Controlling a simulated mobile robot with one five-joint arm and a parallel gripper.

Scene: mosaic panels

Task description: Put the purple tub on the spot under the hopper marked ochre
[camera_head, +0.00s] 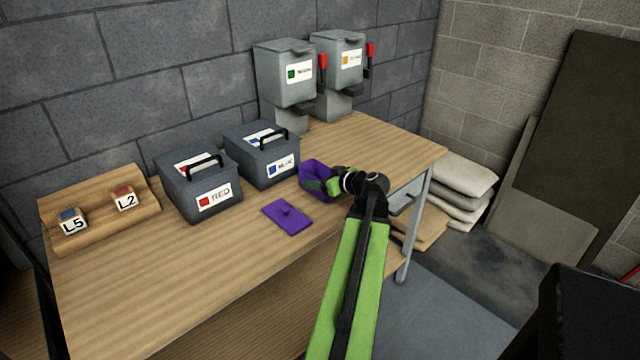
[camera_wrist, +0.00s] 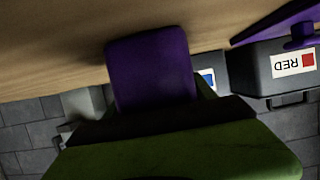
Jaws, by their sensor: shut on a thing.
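The purple tub (camera_head: 314,172) is on or just above the bench, right of the blue-labelled box; I cannot tell whether it touches the wood. My gripper (camera_head: 333,186) is shut on the tub's right side. In the wrist view the tub (camera_wrist: 150,75) fills the middle, above the green gripper body. The hopper with the ochre-coloured label (camera_head: 340,72) stands at the back right of the bench, with a red-handled lever. The spot under it is partly hidden by its spout. A second hopper, labelled green (camera_head: 287,82), stands to its left.
A purple lid (camera_head: 288,216) lies on the bench (camera_head: 190,275) before the boxes. The red-labelled box (camera_head: 198,184) and blue-labelled box (camera_head: 262,154) stand behind it. A wooden rack (camera_head: 95,222) holds blocks L5 and L2. Bare wood shows between tub and hoppers.

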